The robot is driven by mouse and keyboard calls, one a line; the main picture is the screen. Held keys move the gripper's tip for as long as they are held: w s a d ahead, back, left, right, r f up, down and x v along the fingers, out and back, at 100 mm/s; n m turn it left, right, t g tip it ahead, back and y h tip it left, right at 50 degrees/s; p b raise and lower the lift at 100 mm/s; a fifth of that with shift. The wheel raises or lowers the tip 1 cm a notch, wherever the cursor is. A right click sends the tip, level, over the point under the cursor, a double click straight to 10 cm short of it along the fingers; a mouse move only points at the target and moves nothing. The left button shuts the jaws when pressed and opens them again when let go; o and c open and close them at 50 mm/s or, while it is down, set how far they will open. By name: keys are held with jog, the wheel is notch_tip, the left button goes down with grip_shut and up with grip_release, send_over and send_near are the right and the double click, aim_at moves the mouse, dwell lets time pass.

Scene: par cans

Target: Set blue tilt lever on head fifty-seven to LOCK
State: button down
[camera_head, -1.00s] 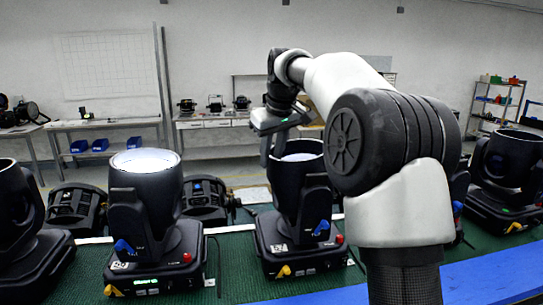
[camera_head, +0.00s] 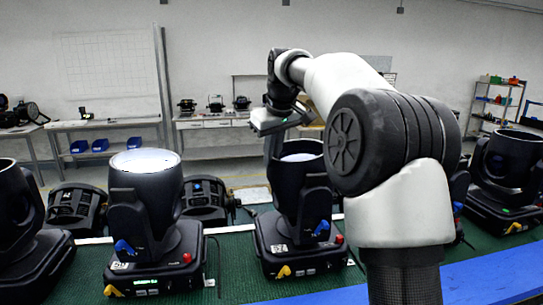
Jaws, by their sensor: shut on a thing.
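The middle moving head (camera_head: 300,195) stands upright on its base, with a small label that seems to read 57. Its blue tilt lever (camera_head: 321,228) sits low on the front of the yoke, tilted up to the right; its LOCK marking is too small to read. My gripper (camera_head: 272,148) points down at the left side of the head's open barrel top. It is shut, apparently on the barrel's rim; the fingertips are partly hidden. It is well above the blue lever and apart from it.
A similar head (camera_head: 145,205) with its own blue lever stands to the left, and another (camera_head: 508,175) at the far right. A yellow lever (camera_head: 284,271) and red knob (camera_head: 339,239) are on the middle base. Green matting (camera_head: 235,270) lies between the heads.

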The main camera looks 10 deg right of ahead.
dwell(0.6)
jog(key=shift+d+r+y+p, duration=0.35)
jog(key=shift+r+p, duration=0.3)
jog(key=shift+p, duration=0.3)
jog(key=shift+d+r+p, duration=0.2)
jog(key=shift+d+p, duration=0.25)
jog(key=shift+p, duration=0.1)
jog(key=shift+w+f, duration=0.1)
jog(key=c, duration=1.9)
grip_release()
jog(key=shift+d, duration=0.15)
